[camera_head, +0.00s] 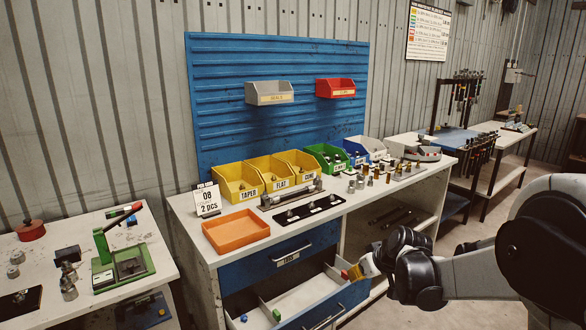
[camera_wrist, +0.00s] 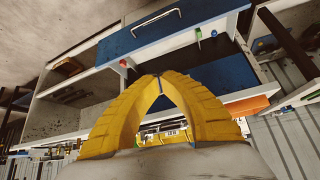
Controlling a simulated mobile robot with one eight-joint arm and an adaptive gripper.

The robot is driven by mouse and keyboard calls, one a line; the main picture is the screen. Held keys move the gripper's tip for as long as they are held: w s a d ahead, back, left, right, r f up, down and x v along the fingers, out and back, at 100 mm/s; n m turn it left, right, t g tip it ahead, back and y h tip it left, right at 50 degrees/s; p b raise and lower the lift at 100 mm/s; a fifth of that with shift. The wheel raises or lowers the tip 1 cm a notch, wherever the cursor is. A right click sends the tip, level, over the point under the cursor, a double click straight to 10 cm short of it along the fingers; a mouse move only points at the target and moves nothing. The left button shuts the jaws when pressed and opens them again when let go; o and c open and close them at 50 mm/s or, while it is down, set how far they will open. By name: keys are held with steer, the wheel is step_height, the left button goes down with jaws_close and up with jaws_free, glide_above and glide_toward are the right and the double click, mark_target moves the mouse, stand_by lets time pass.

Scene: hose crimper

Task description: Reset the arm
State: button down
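My arm comes in from the right in the head view. My gripper (camera_head: 358,270) is over the right end of the open lower drawer (camera_head: 318,305). In the wrist view the yellow fingers of my gripper (camera_wrist: 160,77) meet at their tips, with nothing seen between them. A red piece (camera_head: 345,274) shows close to the fingertips in the head view; in the wrist view the red piece (camera_wrist: 123,63) is apart from them, to their left. A green piece (camera_head: 276,314) and a blue piece (camera_head: 243,318) lie in the drawer's left part.
The bench holds an orange tray (camera_head: 236,243), yellow bins (camera_head: 240,195), a green bin (camera_head: 313,148), a black strip with fittings (camera_head: 290,229) and a sign "08 2 PCS" (camera_head: 207,200). A green press (camera_head: 124,268) stands on the left table. The open drawer sticks out below my gripper.

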steer(key=s+r+m+h, duration=0.1)
steer(key=s+r+m, duration=0.1)
steer(key=s+r, duration=0.65)
steer(key=s+r+m+h, duration=0.1)
steer(key=s+r, duration=0.2)
steer(key=s, duration=1.1)
steer(key=s+d+f+m+h, duration=0.1)
steer(key=s+f, duration=0.1)
steer(key=s, duration=0.7)
